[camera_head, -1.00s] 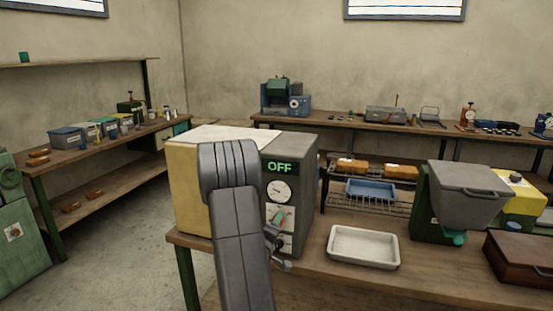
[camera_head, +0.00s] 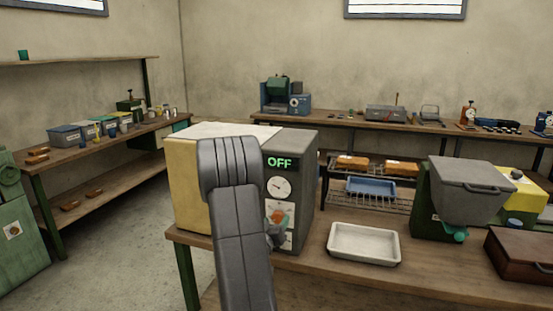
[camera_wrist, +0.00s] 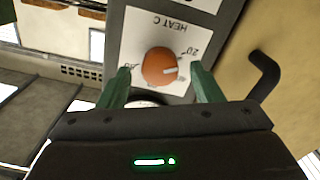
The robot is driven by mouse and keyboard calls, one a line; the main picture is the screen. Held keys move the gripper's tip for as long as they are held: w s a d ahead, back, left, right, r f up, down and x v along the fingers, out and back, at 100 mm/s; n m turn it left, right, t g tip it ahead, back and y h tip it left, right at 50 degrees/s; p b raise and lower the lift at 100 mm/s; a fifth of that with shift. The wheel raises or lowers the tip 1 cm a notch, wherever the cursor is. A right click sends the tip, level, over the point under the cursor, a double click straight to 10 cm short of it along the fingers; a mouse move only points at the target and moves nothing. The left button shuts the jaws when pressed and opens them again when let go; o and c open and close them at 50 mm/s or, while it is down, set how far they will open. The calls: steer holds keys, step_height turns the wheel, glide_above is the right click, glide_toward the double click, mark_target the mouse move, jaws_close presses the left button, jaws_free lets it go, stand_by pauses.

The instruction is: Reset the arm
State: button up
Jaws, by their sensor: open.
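My arm (camera_head: 240,240) stands in front of a box-shaped machine (camera_head: 300,150) with a cream side and a grey front. The front has a lit OFF display, a dial gauge (camera_head: 279,187) and an orange knob (camera_wrist: 159,67). In the wrist view the knob sits on a white plate marked HEAT C, which appears upside down. My gripper (camera_wrist: 162,82) is open and empty. Its two green fingers show on either side of the knob, with gaps between; the depth to the panel is unclear. In the head view my arm mostly hides the gripper.
On the bench right of the machine are a white tray (camera_head: 363,256), a grey-green hopper (camera_head: 465,185) and a brown case (camera_head: 522,250). A wire rack (camera_head: 370,202) with a blue tray stands behind. A black handle (camera_wrist: 265,75) shows in the wrist view.

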steer(key=b+v, duration=0.1)
steer(key=v, duration=0.5)
steer(key=shift+s, duration=0.15)
